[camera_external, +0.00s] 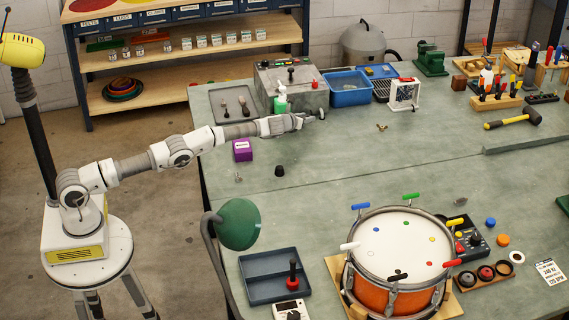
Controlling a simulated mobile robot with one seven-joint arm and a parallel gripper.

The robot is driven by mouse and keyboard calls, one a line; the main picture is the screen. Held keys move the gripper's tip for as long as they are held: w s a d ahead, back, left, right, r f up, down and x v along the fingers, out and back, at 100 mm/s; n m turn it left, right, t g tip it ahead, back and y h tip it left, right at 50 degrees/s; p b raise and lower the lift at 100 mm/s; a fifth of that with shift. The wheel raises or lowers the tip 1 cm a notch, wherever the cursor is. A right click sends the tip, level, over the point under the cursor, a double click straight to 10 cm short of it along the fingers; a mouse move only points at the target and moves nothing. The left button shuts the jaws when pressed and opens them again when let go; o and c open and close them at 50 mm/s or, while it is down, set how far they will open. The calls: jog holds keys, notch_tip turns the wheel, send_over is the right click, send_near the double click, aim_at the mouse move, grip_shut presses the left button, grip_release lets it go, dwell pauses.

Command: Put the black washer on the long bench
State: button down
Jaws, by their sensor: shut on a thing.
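My gripper (314,117) is at the end of my outstretched arm, above the back part of the long green bench (340,150). It is shut on a small dark thing at its tips, which looks like the black washer (321,113); the fingers partly hide it. I cannot tell how high it is above the bench top.
A blue bin (349,89) is behind right. A purple box (242,150) and a black knob (279,171) lie nearer. A drum (395,255) stands in front. The bench middle is mostly clear.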

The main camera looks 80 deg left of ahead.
aim_at(305, 131)
jog(key=shift+d+f, duration=0.1)
jog(key=shift+f, duration=1.45)
jog(key=c, duration=0.5)
grip_release()
jog(key=shift+f, duration=0.1)
jog(key=shift+b, duration=0.35)
